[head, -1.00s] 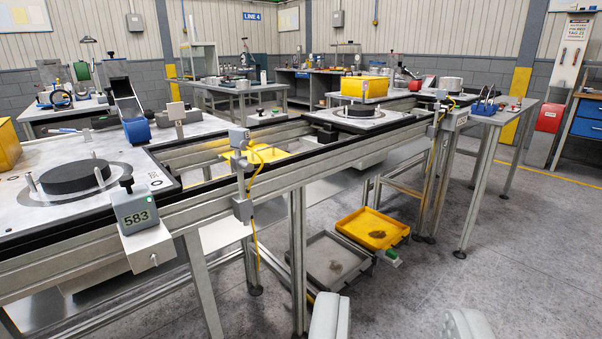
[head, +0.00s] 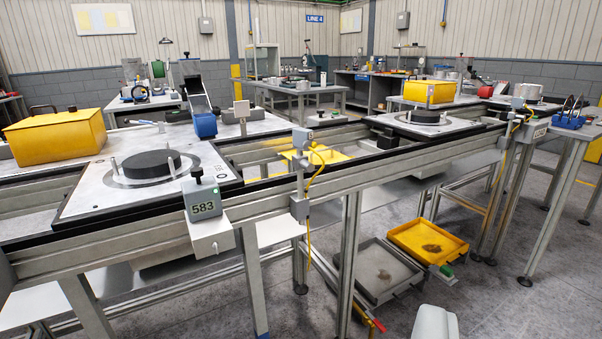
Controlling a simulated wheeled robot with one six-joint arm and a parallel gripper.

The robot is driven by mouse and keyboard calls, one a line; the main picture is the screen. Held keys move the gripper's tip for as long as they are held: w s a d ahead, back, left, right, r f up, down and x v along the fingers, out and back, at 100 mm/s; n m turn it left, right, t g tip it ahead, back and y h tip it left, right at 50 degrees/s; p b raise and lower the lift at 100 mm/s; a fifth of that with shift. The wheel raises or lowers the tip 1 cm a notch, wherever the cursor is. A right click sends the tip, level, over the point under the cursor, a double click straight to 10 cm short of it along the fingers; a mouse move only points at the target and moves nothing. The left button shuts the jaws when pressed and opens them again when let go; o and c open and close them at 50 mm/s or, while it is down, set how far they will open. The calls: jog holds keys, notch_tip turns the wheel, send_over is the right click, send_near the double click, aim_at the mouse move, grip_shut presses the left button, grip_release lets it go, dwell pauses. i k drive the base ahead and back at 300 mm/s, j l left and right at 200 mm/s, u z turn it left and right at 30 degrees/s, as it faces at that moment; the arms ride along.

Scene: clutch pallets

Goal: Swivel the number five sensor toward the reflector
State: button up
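No label reading just five is legible. A grey sensor-like head (head: 301,139) sits on a post at the conveyor's front rail, with a yellow cable and a lower grey box (head: 299,208). A similar small head (head: 517,103) stands farther right beside a small plate (head: 535,131) too small to read. I cannot pick out the reflector for sure. My gripper's fingers are not seen; a pale rounded part at the bottom edge is unclear.
The near pallet (head: 95,205) carries a black disc (head: 152,163) between pins; a farther pallet (head: 385,122) carries another. Grey (head: 375,296) and yellow (head: 402,231) trays lie low under the conveyor. Open floor lies at the lower right.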

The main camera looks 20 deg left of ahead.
aim_at(300, 134)
jog(key=i+l, duration=0.15)
jog(key=i, duration=0.25)
jog(key=i+l, duration=0.15)
jog(key=i, duration=0.2)
jog(key=i+l+u, duration=0.1)
jog(key=i, duration=0.3)
